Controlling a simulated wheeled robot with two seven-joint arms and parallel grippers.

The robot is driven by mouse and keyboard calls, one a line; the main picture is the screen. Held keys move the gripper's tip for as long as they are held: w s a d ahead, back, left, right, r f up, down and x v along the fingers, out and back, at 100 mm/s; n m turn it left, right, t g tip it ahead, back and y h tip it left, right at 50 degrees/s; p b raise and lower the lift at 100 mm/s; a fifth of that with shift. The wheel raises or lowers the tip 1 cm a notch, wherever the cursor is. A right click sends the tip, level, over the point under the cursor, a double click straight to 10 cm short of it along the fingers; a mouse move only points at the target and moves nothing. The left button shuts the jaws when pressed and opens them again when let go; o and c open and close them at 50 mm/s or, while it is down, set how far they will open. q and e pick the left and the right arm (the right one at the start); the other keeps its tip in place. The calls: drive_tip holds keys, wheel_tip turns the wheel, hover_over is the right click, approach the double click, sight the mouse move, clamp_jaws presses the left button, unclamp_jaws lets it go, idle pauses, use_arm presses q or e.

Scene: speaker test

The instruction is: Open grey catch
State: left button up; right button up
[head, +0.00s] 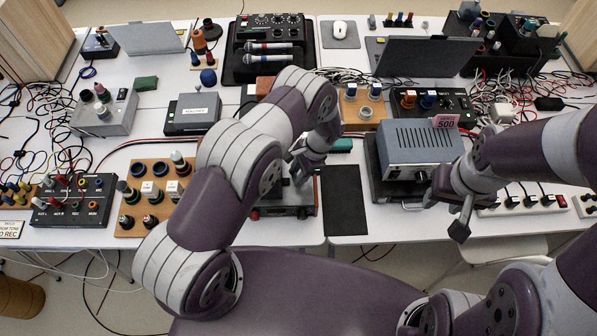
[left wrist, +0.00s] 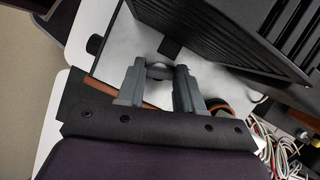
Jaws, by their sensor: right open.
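I cannot pick out the grey catch for certain. In the left wrist view, a short dark grey bar (left wrist: 160,72) spans the gap between the fingertips of my left gripper (left wrist: 158,70); I cannot tell whether they grip it. In the head view my left gripper (head: 303,168) is low over a dark box with red knobs (head: 285,211), and my arm hides much of that box. My right gripper (head: 443,208) is open and empty at the front right of a grey ribbed unit (head: 415,140) marked 500.
A black mat (head: 345,200) lies between the dark box and the grey unit. In the left wrist view a black ribbed case (left wrist: 225,35) is close on the upper right. A power strip (head: 525,204) and cables are at the right; a terminal box (head: 75,200) is at the left.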

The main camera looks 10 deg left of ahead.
use_arm(q)
drive_tip(key=shift+f+m+b, duration=0.2)
drive_tip(key=shift+m+b, duration=0.45)
drive_tip(key=shift+m, duration=0.05)
drive_tip(key=shift+r+m+t+y, duration=0.1)
drive_tip(key=shift+m+t+y, duration=0.2)
drive_tip(key=shift+m+t, duration=0.3)
drive_tip(key=shift+s+r+m, duration=0.1)
drive_tip(key=shift+r+m, duration=0.05)
drive_tip(key=shift+m, duration=0.15)
drive_tip(key=o, duration=1.1)
drive_tip(key=shift+c, duration=0.2)
